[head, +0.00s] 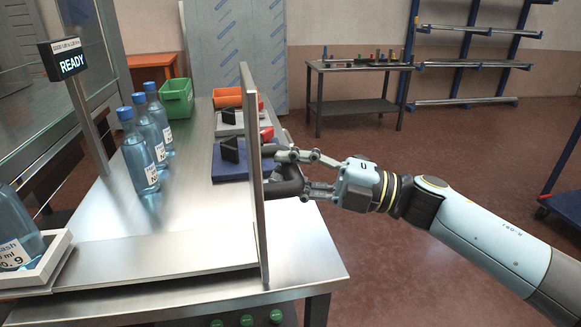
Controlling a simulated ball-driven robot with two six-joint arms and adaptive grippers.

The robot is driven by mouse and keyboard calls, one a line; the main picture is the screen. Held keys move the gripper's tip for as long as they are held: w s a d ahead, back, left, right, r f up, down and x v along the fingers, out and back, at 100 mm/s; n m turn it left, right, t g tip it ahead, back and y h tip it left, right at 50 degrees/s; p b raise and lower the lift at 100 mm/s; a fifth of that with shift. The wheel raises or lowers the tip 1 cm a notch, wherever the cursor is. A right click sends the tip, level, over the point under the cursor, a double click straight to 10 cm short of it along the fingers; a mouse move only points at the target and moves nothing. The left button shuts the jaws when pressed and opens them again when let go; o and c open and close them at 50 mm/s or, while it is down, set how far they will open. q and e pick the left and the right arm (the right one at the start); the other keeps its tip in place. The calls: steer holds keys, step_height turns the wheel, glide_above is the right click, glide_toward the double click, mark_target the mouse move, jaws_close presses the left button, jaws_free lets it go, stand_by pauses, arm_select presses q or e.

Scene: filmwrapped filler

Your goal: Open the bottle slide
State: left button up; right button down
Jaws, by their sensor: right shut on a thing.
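The bottle slide shows as an upright grey metal panel (252,180) with a flat metal plate (160,262) running left from its foot. A dark handle (290,187) sits on the panel's right face. My right gripper (287,172) comes in from the right and is shut on this handle. At the far left, a blue-tinted bottle (14,240) with a white label stands in a light-rimmed tray (40,265) at the plate's left end; the picture edge cuts it off. My left gripper is not in view.
Three blue-capped bottles (140,160) stand in a row on the metal table (190,205). A green bin (177,98), an orange bin (228,97) and a blue block (230,163) lie behind the panel. A READY display (70,62) stands left. Open red floor (400,160) lies right.

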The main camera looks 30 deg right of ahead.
steer(key=shift+d, duration=0.2)
stand_by(0.3)
steer(key=c, duration=1.1)
jaws_free()
steer(key=shift+s, duration=0.1)
steer(key=v, duration=1.2)
